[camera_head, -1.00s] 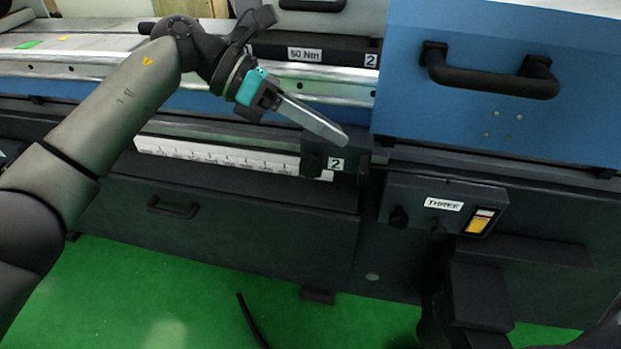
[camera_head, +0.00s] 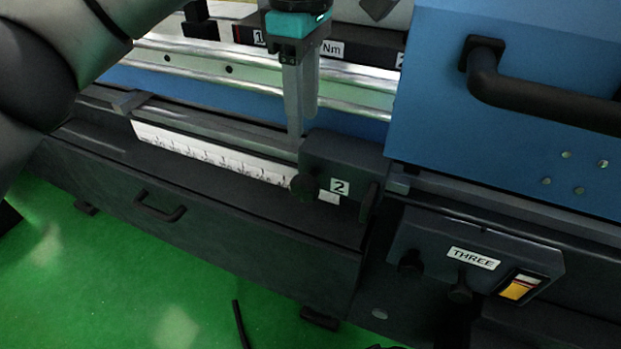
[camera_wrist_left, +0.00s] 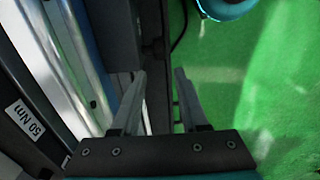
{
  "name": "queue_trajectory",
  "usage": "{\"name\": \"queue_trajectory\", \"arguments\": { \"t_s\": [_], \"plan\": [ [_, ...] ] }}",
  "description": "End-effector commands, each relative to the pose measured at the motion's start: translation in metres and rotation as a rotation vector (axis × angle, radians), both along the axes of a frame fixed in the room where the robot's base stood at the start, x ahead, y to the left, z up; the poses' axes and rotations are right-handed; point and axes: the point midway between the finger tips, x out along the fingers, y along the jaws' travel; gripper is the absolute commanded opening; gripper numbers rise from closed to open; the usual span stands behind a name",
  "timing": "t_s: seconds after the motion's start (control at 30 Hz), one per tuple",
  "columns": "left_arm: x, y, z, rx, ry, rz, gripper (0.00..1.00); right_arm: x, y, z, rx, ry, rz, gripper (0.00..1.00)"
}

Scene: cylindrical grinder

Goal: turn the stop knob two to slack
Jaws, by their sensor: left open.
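The stop block labelled 2 (camera_head: 350,160) sits on the rail at the right end of the white scale. Its dark round stop knob two (camera_head: 305,187) sticks out at the block's lower left, beside the label. My left gripper (camera_head: 300,128) points down just above the block's left end, with the knob below its fingertips. It also shows in the left wrist view (camera_wrist_left: 160,74), open, with a gap between the fingers and nothing clearly held. The knob's exact turn angle cannot be read. My right gripper is not in view.
A blue cover with a black handle (camera_head: 535,95) stands at the right. The white scale (camera_head: 215,157) runs left of the block. A drawer handle (camera_head: 160,207) is lower left.

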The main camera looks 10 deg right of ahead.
Motion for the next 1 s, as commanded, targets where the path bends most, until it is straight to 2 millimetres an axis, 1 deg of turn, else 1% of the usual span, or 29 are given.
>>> {"name": "queue_trajectory", "arguments": {
  "t_s": [0.03,0.43,0.7,0.9,1.0],
  "plan": [
    [0.0,0.0,-0.008,0.0,0.002,0.0,0.44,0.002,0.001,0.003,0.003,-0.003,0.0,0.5],
    [-0.001,0.0,-0.067,-0.002,0.004,0.0,0.44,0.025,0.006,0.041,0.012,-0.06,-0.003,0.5],
    [-0.001,-0.001,-0.106,-0.002,0.004,0.0,0.44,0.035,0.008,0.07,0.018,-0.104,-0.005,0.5],
    [-0.001,0.0,-0.128,-0.002,0.003,0.0,0.44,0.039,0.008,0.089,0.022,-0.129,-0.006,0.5],
    [0.0,-0.001,-0.134,-0.002,0.003,0.0,0.44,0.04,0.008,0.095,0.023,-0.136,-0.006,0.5]
  ]
}}
